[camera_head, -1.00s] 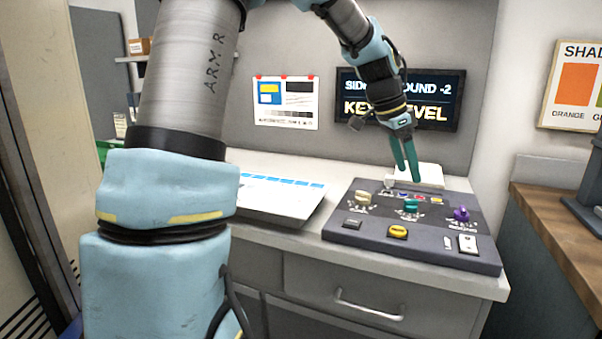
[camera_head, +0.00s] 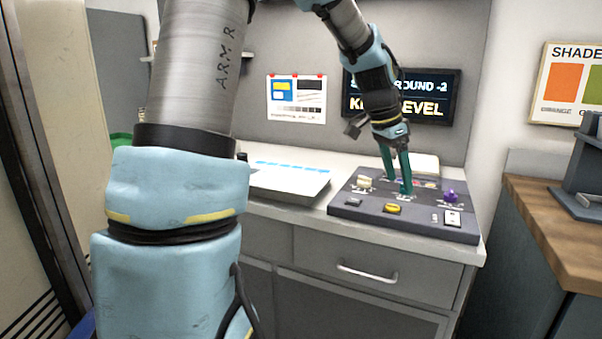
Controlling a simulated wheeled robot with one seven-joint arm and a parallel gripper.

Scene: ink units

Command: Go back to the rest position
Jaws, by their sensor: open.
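My gripper (camera_head: 396,170) has two green fingers and hangs pointing down over the dark control panel (camera_head: 345,213). The fingers are apart and hold nothing. Their tips are close to the green knob (camera_head: 404,189) in the panel's middle; I cannot tell if they touch it. The panel also bears a cream knob (camera_head: 364,182) at the left, a purple knob (camera_head: 449,196) at the right, and a yellow button (camera_head: 392,208) at the front. My arm runs from the large near links at the left up over the top edge, then down to the gripper.
A lit screen (camera_head: 440,105) and a chart (camera_head: 297,98) are on the wall behind. A white slanted board (camera_head: 290,184) lies left of the panel on the counter (camera_head: 370,225). A wooden worktop (camera_head: 550,210) stands at the right.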

